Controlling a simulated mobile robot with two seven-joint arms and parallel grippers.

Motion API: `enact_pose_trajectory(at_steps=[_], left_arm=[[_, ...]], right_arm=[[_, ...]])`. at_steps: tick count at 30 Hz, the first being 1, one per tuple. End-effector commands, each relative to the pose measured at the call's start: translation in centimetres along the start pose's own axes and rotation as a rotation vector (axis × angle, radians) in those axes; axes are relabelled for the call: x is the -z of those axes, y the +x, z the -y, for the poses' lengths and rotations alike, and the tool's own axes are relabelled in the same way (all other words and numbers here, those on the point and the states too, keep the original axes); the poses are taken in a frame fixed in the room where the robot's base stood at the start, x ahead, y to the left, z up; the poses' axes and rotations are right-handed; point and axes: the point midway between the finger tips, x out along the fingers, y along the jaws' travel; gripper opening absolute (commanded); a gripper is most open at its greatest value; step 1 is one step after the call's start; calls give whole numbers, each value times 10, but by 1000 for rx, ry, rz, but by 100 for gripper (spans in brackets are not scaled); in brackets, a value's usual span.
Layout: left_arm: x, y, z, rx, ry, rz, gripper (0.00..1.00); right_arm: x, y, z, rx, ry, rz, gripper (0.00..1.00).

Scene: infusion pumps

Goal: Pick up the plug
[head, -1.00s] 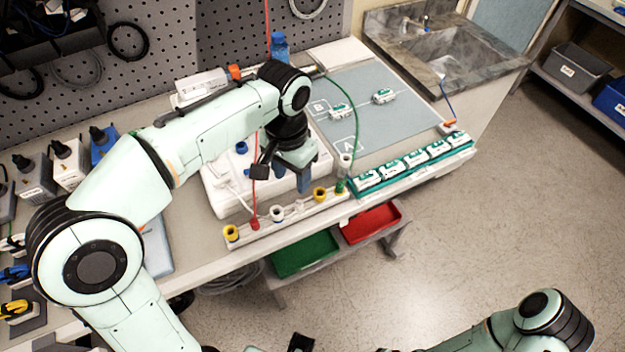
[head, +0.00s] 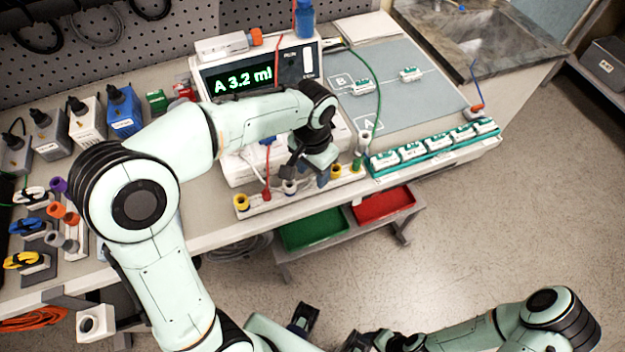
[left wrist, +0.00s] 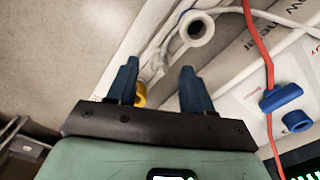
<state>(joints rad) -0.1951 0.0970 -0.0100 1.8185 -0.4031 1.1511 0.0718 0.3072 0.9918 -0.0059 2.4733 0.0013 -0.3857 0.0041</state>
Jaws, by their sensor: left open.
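My left gripper (head: 322,176) is open and empty, above the white connector strip (head: 312,186) at the front of the bench. In the left wrist view its two blue fingers (left wrist: 159,72) stand apart. A white plug-like ring with a dark hole (left wrist: 196,29) lies beyond the fingertips, and a yellow piece (left wrist: 139,95) is partly hidden by one finger. In the head view the strip carries a yellow piece (head: 241,203), a red plug (head: 267,195) with a red cord, a white piece (head: 290,187) and another yellow piece (head: 337,171). I cannot tell which is the task's plug.
A pump with a lit display (head: 240,80) stands behind my left arm. A teal rack (head: 435,150) of several white clips is at right. Green (head: 315,230) and red (head: 384,204) trays sit below the bench edge.

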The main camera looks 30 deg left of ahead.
Motion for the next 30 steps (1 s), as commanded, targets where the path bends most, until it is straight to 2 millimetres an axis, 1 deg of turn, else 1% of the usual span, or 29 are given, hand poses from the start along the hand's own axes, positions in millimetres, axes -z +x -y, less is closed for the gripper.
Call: enact_pose_trajectory(at_steps=[1,4,7,12,13,14,15,17,18,26,30], left_arm=[[-1,9,0,0,-1,4,51],[-1,19,0,0,-1,3,51],[0,22,0,0,-1,0,51],[0,22,0,0,-1,0,51],[0,22,0,0,-1,0,44],[0,22,0,0,-1,0,35],[0,22,0,0,-1,0,22],[0,21,0,0,-1,0,2],[0,22,0,0,-1,0,0],[0,21,0,0,0,0,0],[0,17,0,0,0,-1,0]], right_arm=[[0,2,-1,0,0,0,61],[0,3,-1,0,0,1,61],[0,3,-1,0,0,1,61],[0,3,-1,0,0,1,61],[0,3,-1,0,0,1,61],[0,3,-1,0,0,1,61],[0,3,-1,0,0,1,61],[0,3,-1,0,0,1,61],[0,3,-1,0,0,1,61],[0,3,-1,0,0,1,61],[0,2,-1,0,0,1,61]])
